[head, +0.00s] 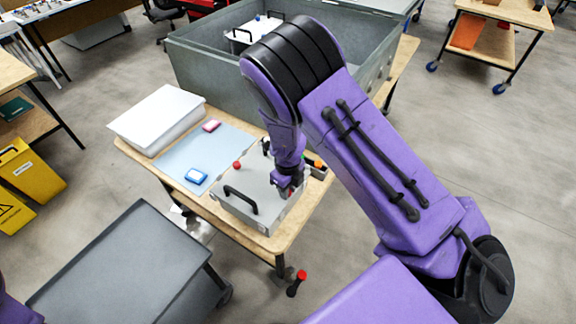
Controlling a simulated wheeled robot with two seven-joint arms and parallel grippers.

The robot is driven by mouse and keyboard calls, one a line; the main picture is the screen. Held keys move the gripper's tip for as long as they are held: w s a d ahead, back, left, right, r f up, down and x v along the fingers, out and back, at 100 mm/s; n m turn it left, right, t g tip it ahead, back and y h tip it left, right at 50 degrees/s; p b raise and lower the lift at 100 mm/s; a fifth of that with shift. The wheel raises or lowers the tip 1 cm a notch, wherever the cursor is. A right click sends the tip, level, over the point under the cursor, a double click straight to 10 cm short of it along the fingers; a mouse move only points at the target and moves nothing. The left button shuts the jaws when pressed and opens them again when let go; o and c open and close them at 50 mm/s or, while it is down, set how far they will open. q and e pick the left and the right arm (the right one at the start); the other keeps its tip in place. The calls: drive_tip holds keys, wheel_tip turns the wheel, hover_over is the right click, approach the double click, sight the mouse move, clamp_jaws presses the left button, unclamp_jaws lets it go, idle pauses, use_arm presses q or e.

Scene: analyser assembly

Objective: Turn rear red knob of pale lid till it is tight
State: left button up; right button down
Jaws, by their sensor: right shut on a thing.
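The pale lid (262,183) is a light grey box top with a black handle (240,198) at its front left, on the wooden table. One red knob (237,165) stands free at its left side. My right gripper (289,187) points down at the lid's right side, shut on a red knob that is mostly hidden by the fingers. Only a little red shows there. I cannot tell from this view whether the knob is tight. My left gripper is out of view.
A blue mat (208,156) with a blue-and-white block (196,176) and a pink block (211,126) lies left of the lid. A white bin (157,118) and a large grey crate (205,68) stand behind. A grey cart (125,265) is at front left.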

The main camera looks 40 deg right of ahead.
drive_tip(key=shift+w+r+m, duration=0.2)
drive_tip(key=shift+w+m, duration=0.05)
drive_tip(key=shift+m, duration=0.45)
drive_tip(key=c, duration=1)
unclamp_jaws()
drive_tip(key=shift+o, duration=0.6)
drive_tip(key=shift+s+f, duration=0.1)
wheel_tip(320, 180, up, 11)
drive_tip(key=b, duration=0.1)
drive_tip(key=shift+f, duration=0.2)
